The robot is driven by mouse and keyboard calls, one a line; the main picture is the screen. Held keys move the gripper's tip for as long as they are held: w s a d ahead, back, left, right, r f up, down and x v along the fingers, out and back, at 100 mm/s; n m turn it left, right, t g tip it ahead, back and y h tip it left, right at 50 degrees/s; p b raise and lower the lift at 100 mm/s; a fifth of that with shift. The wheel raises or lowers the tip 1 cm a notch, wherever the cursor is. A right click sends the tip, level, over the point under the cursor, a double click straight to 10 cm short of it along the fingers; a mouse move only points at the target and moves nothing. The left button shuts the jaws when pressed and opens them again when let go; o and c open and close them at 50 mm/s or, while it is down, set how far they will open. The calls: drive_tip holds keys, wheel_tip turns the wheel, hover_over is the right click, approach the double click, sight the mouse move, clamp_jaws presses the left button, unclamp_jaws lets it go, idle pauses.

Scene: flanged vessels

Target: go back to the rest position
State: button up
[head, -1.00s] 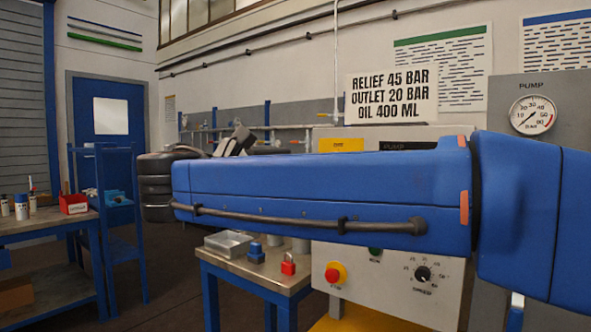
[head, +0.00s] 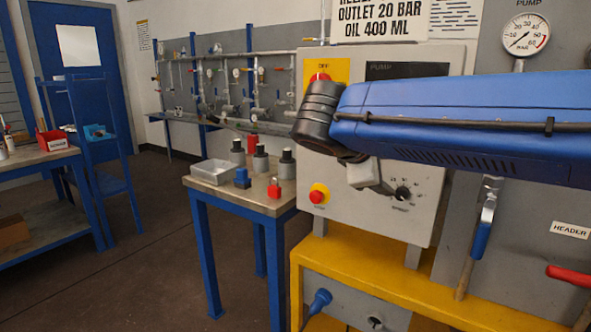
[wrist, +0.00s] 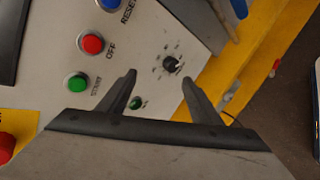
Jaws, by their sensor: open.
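My gripper (wrist: 158,88) shows in the wrist view with its two dark fingers spread apart and nothing between them. Beyond the fingers is the pump control panel (wrist: 140,40), with a black speed knob (wrist: 170,65), a red button (wrist: 91,43) and green buttons. In the head view my blue arm reaches in from the right across the front of the pump panel (head: 420,225). The black wrist end is in front of the panel's left part, and the gripper's fingers are hidden or too unclear there.
A small table (head: 245,200) stands left of the panel with a metal tray (head: 212,172), several grey-black vessels and red and blue padlock-like blocks. The yellow bench (head: 385,265), a blue-handled valve (head: 484,225) and a red lever (head: 568,275) are near my arm. Floor at left centre is clear.

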drive_tip(key=s+d+f+m+g+y, duration=0.1)
drive_tip(key=s+d+f+m+y, duration=0.3)
drive_tip(key=s+f+m, duration=0.3)
drive_tip(key=s+d+f+m+g+y, duration=0.2)
drive_tip(key=s+d+f+m, duration=0.4)
drive_tip(key=s+f, duration=0.8)
wheel_tip(320, 180, down, 5)
drive_tip(key=shift+s+r+m+g+y, duration=0.1)
drive_tip(key=shift+s+m+g+y, duration=0.25)
drive_tip(key=shift+m+y, duration=0.5)
